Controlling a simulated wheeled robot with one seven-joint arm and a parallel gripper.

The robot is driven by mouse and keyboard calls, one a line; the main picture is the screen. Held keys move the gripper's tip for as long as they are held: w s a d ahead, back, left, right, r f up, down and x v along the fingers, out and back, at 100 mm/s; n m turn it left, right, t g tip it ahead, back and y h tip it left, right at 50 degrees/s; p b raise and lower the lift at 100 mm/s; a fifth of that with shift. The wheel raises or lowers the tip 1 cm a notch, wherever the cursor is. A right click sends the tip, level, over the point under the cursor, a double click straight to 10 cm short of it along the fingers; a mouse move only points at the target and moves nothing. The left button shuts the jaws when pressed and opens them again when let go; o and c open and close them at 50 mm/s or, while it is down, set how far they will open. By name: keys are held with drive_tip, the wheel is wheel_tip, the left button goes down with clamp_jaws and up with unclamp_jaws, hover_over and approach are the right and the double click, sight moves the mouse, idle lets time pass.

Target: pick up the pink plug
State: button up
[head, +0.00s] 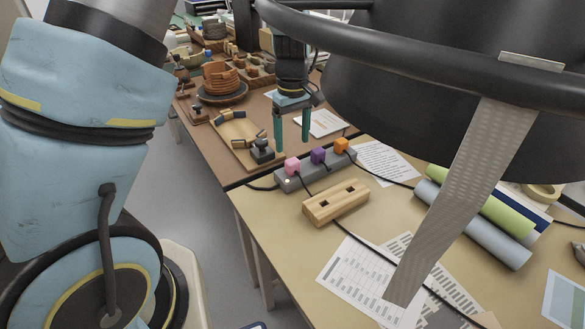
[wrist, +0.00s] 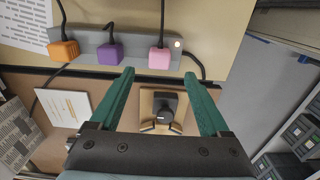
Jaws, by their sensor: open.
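The pink plug (head: 292,166) sits upright at the left end of a grey power strip (head: 328,170), with its cord attached. In the wrist view the pink plug (wrist: 159,58) is near the strip's right end, beside a small lit spot. A purple plug (head: 318,155) and an orange plug (head: 341,146) sit in the same strip. My gripper (head: 291,138) is open and empty, with its green fingers above and behind the strip. In the wrist view the gripper (wrist: 157,76) has its fingertips on either side of the pink plug, seemingly apart from it.
A wooden block with two holes (head: 337,203) stands in front of the strip. A wooden tray (head: 237,140) with a dark-knobbed device (head: 262,152) lies behind it. Dark cords cross the desk. Printed sheets (head: 359,280) and rolled tubes (head: 472,230) lie to the right.

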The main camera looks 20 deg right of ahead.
sight(293, 161)
drive_tip(key=shift+f+p, duration=1)
drive_tip(key=shift+f, duration=3.2)
clamp_jaws()
